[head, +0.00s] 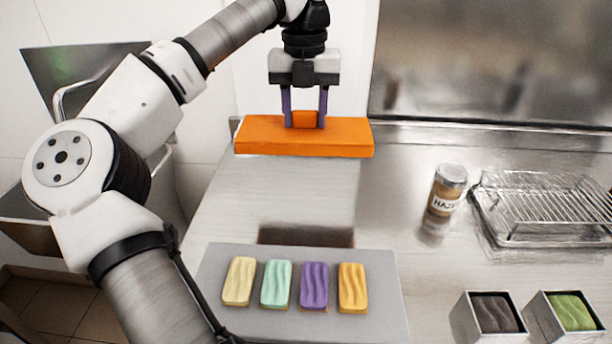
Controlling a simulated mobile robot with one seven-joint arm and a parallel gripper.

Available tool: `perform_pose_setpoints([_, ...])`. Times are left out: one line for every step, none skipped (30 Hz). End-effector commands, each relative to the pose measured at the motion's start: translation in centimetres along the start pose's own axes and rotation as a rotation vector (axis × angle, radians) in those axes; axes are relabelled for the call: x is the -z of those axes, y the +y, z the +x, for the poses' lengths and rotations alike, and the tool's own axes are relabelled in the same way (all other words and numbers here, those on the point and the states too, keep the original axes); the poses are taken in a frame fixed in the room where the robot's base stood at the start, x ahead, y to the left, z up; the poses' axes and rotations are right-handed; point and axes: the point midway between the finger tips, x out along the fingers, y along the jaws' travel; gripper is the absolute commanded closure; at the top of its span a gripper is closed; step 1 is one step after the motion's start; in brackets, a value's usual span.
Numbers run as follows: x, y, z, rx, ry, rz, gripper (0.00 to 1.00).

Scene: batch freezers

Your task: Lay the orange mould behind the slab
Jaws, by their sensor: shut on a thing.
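The orange mould (262,135), a long flat block with a raised middle part, is in my gripper (305,121). The two purple fingers are shut on the raised part, and the mould hangs level, long side across the picture. It appears over the back left of the steel counter; its exact height is hard to tell. The grey slab (374,280) lies at the front of the counter, apart from the mould and nearer the camera. Several wavy bars in cream, mint, purple and orange lie in a row on it.
A dark rectangular patch (305,236) shows on the counter just behind the slab. A labelled jar (447,190) and a wire rack on a tray (485,222) stand at the right. Two metal tins (465,322) (540,322) are front right. The counter between mould and slab holds no objects.

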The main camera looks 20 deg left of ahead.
Motion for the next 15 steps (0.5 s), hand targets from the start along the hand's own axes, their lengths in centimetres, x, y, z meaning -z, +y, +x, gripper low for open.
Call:
perform_pose_setpoints([0.1,0.0,1.4,0.000,0.004,0.003,0.80])
perform_pose_setpoints([0.1,0.0,2.3,0.001,0.004,0.003,0.80])
perform_pose_setpoints([0.1,0.0,3.3,0.001,0.004,0.001,0.80])
perform_pose_setpoints([0.1,0.0,4.1,0.001,0.004,0.002,0.80])
perform_pose_setpoints([0.1,0.0,4.8,0.001,0.002,0.002,0.80])
perform_pose_setpoints([0.1,0.0,5.8,0.002,0.003,0.003,0.80])
perform_pose_setpoints([0.1,0.0,6.4,0.001,0.003,0.002,0.80])
perform_pose_setpoints([0.0,0.0,7.0,0.001,0.002,0.002,0.80])
perform_pose_setpoints([0.0,0.0,7.6,0.002,0.001,0.001,0.80])
perform_pose_setpoints([0.1,0.0,8.0,0.001,0.001,0.001,0.80])
perform_pose_setpoints([0.0,0.0,8.3,0.001,0.001,0.001,0.80])
perform_pose_setpoints([0.0,0.0,8.7,0.000,0.001,0.000,0.80])
perform_pose_setpoints([0.0,0.0,8.9,0.000,0.000,0.000,0.80])
perform_pose_setpoints([0.0,0.0,9.1,0.000,0.000,0.000,0.80])
perform_pose_setpoints([0.0,0.0,9.3,0.000,0.000,0.000,0.80])
